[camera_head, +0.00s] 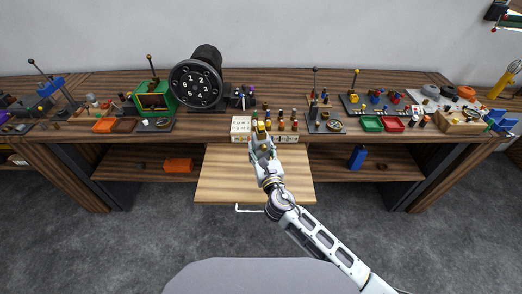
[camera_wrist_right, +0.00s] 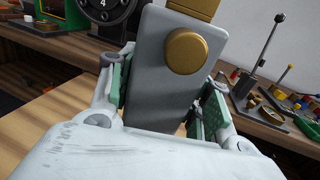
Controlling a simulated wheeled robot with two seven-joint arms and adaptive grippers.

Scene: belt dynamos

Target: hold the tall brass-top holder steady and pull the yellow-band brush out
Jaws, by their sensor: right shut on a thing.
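My right gripper (camera_head: 263,146) reaches up to the front of the shelf in the head view. In the right wrist view its green-padded fingers (camera_wrist_right: 166,92) are shut on a grey block-shaped holder (camera_wrist_right: 150,75) with a round brass disc on its face and a brass top (camera_wrist_right: 196,7). The holder looks slightly tilted there, and its lower end is hidden by the gripper. In the head view its yellowish top (camera_head: 261,128) shows just above the fingers. Several small dark-topped pieces (camera_head: 281,122) stand beside it; I cannot tell which has a yellow band. My left gripper is not in view.
A white labelled board (camera_head: 241,125) lies left of the gripper. A black numbered dial (camera_head: 196,84) and a green machine (camera_head: 154,96) stand further left. Green (camera_head: 371,123) and red (camera_head: 393,124) trays lie right. A pale pull-out board (camera_head: 225,178) below is clear.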

